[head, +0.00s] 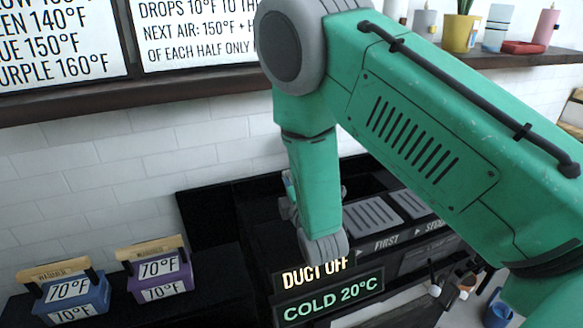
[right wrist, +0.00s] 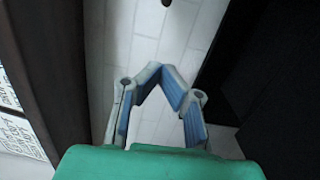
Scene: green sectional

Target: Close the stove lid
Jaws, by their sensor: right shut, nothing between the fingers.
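The black stove (head: 255,262) stands against the tiled wall, with signs reading "DUCT OFF" and "COLD 20°C" on its front. A dark upright panel (head: 205,212), which may be the raised lid, rises at its back; my arm hides part of it. My right gripper (head: 287,202) is mostly hidden behind my green forearm, near that panel. In the right wrist view its blue-padded fingers (right wrist: 162,72) meet at the tips, empty, in front of white tiles. A black surface (right wrist: 262,75) lies to their right, apart from them. My left gripper is not in view.
Grey plates (head: 372,216) marked "FIRST" lie right of my forearm. A blue warmer box (head: 70,298) and a purple one (head: 160,272) stand at left. A dark wooden shelf (head: 130,95) runs above the stove, with a yellow pot (head: 460,33) at right.

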